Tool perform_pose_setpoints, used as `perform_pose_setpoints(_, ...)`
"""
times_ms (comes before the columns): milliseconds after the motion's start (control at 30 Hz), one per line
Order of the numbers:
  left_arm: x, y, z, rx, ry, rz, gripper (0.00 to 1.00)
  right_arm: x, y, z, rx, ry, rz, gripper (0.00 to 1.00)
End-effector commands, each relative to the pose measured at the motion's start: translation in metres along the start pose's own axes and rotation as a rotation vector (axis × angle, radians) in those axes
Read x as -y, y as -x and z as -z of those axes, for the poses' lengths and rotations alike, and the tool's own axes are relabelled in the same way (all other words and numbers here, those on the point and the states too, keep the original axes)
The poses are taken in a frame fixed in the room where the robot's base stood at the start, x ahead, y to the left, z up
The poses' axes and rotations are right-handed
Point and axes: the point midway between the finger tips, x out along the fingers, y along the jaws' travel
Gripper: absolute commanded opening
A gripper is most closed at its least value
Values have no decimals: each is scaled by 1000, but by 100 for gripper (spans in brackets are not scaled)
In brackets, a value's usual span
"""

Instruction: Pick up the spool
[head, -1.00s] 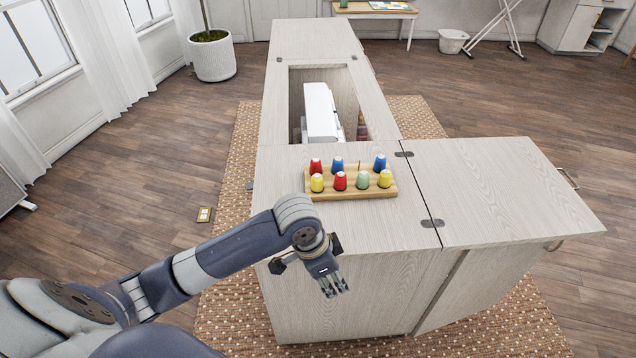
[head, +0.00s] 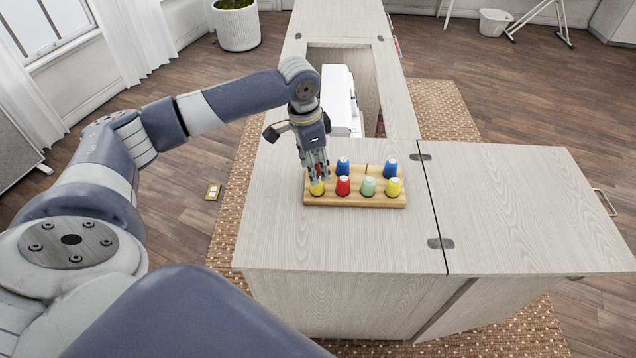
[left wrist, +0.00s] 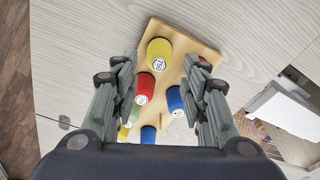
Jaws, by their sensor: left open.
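A wooden rack (head: 355,202) on the cabinet top holds several spools in two rows. In the head view the front row is yellow (head: 316,188), red (head: 342,187), green (head: 367,187) and yellow (head: 394,188). Two blue spools (head: 343,166) (head: 389,167) show behind, with an empty peg between them. My left gripper (head: 316,174) points down over the rack's left end, open, hiding most of the back-left red spool. In the left wrist view a yellow spool (left wrist: 159,53) and a red spool (left wrist: 144,87) show between the fingers (left wrist: 160,75); another red spool (left wrist: 204,62) is partly behind the right finger.
Behind the rack, a white sewing machine (head: 338,98) sits in the cabinet's opening. The cabinet's folding leaf (head: 530,205) extends right, bare. The top (head: 340,240) in front of the rack is clear. A patterned rug (head: 445,105) lies under the cabinet.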

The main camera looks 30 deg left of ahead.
Motion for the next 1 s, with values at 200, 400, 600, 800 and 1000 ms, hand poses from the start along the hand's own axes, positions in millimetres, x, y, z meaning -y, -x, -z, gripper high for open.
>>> perform_pose_setpoints(200, -1, -17, -2, 2, 0, 0, 41, 4, 3, -20, 27, 1, 5, 40)
perform_pose_setpoints(400, -4, -48, -4, 1, -1, 0, 41, -1, 7, 20, -34, 1, -1, 40)
perform_pose_setpoints(600, -3, -61, -4, 0, -1, 1, 41, -3, 7, 30, -47, 1, -3, 40)
perform_pose_setpoints(800, -3, -61, -4, 0, -2, 1, 36, 0, 7, 14, -22, 1, 0, 40)
perform_pose_setpoints(1000, -4, -61, -4, 0, -2, 1, 17, 2, 7, 0, -1, 1, 2, 40)
